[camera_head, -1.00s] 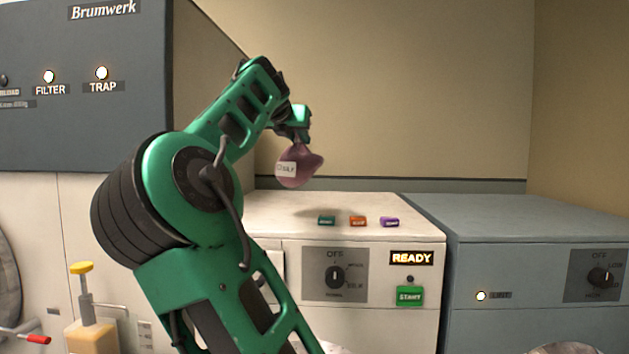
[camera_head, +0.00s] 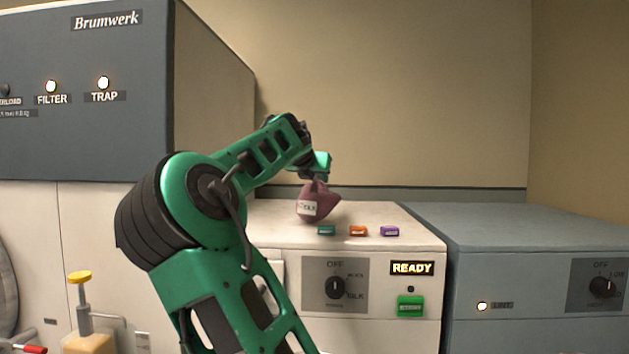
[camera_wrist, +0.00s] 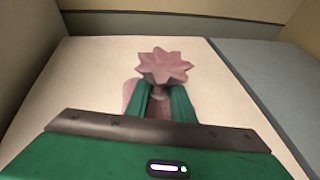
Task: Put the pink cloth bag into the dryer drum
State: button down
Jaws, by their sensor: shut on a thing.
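The pink cloth bag (camera_head: 318,204) hangs from my gripper (camera_head: 320,177) over the white machine's top, its bottom close to or touching that surface; I cannot tell which. It has a pale label with writing, partly readable as silk. In the wrist view, my gripper (camera_wrist: 168,100) is shut on the bag's neck, and the bag's gathered, star-shaped top (camera_wrist: 163,65) sticks out beyond the fingertips. The dryer drum's inside is not visible in any view.
The white machine (camera_head: 285,235) has a dial (camera_head: 335,288), a lit READY sign (camera_head: 412,268) and a green start button (camera_head: 410,306). Teal (camera_head: 326,230), orange (camera_head: 358,231) and purple (camera_head: 390,231) tags lie on its top. A grey-blue machine (camera_head: 500,225) stands right. A dark Brumwerk cabinet (camera_head: 90,130) rises left.

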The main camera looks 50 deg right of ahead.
jog(key=c, duration=1.5)
grip_release()
